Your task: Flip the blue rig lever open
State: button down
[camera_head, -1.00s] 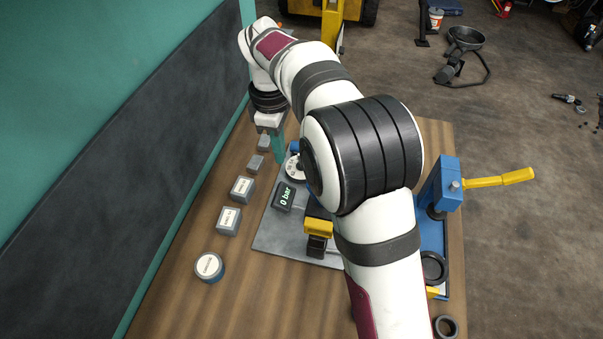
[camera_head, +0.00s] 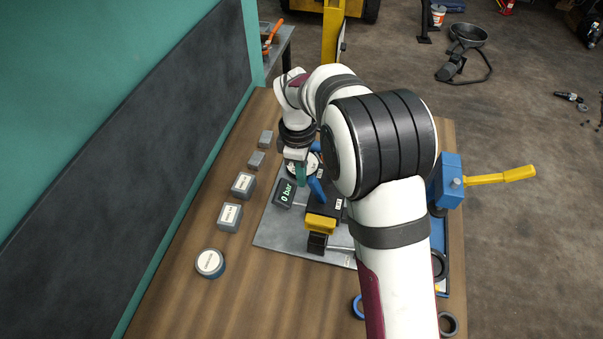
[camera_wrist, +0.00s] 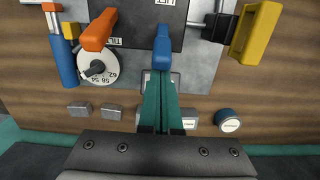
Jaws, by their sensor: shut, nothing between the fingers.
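The blue lever (camera_wrist: 163,48) stands out from a black block marked LIFT in the wrist view, beside an orange lever (camera_wrist: 99,30) at the TILT mark. In the head view the blue lever (camera_head: 316,188) shows just right of my fingers, partly hidden by my arm. My gripper (camera_wrist: 161,78) is shut and empty, its teal fingers together. Its tips lie at the blue lever's free end; I cannot tell whether they touch it. In the head view my gripper (camera_head: 299,180) hangs over the rig plate (camera_head: 280,235) near the 0 bar display (camera_head: 284,193).
A round dial (camera_wrist: 98,68) and a blue cylinder (camera_wrist: 62,60) stand left in the wrist view; a yellow block (camera_wrist: 258,35) stands right. Labelled blocks (camera_head: 230,216) and a round tin (camera_head: 210,262) line the bench's left. A blue press with yellow handle (camera_head: 500,176) stands right.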

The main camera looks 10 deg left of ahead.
aim_at(318, 184)
jog(key=shift+d, duration=0.15)
jog(key=shift+d+r+y, duration=0.25)
jog(key=shift+d+y, duration=0.25)
jog(key=shift+y, duration=0.2)
jog(key=shift+d+r+y, duration=0.25)
jog(key=shift+d+y, duration=0.25)
jog(key=shift+y, duration=0.2)
jog(key=d+y, duration=0.3)
jog(key=shift+r, duration=0.2)
jog(key=shift+d+y, duration=0.15)
jog(key=shift+y, duration=0.15)
jog(key=shift+d+f, duration=0.15)
jog(key=shift+d, duration=0.9)
jog(key=shift+d+f, duration=0.1)
jog(key=shift+d, duration=0.15)
